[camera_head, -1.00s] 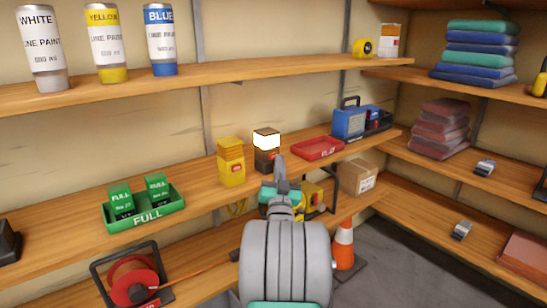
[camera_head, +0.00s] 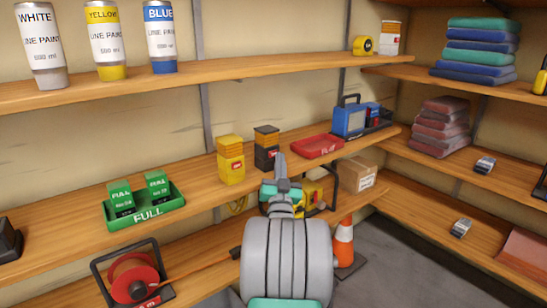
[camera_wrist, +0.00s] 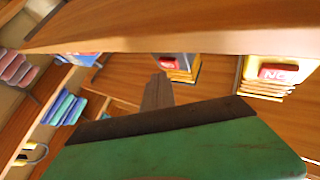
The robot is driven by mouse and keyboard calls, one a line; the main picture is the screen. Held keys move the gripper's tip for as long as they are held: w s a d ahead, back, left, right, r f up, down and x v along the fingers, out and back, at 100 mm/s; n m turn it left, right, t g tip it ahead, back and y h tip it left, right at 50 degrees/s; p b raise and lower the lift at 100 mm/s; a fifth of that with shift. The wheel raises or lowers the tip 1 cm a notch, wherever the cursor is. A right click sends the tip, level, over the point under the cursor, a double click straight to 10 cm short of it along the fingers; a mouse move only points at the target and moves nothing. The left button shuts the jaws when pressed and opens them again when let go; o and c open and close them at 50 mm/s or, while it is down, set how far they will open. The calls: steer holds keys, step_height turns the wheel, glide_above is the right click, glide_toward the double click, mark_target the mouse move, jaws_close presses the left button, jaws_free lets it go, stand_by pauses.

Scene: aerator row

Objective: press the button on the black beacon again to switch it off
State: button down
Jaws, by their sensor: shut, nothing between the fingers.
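The black beacon (camera_head: 266,158) stands upright on the middle shelf, right of the yellow beacon (camera_head: 231,168). Its top is dark and unlit, and a red button shows on its front. My gripper (camera_head: 280,160) is shut and empty, its tip just in front of the black beacon's lower right side in the head view. Whether the tip touches it cannot be told there. In the wrist view, which is turned over, the fingers (camera_wrist: 158,85) point toward a red-labelled beacon front at upper middle. Another red-labelled front is farther right.
A green tray (camera_head: 150,219) with green boxes stands left on the middle shelf (camera_head: 75,230). A red tray (camera_head: 318,146) and a blue case (camera_head: 350,119) stand right of the beacons. A cardboard box (camera_head: 357,176) and a traffic cone (camera_head: 344,245) are lower right.

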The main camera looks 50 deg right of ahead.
steer(key=s+b, duration=0.3)
steer(key=b, duration=0.1)
steer(key=s+a+b, duration=0.1)
steer(key=s+b, duration=0.1)
steer(key=b, duration=0.3)
steer(key=shift+s+a, duration=0.15)
steer(key=shift+s, duration=0.25)
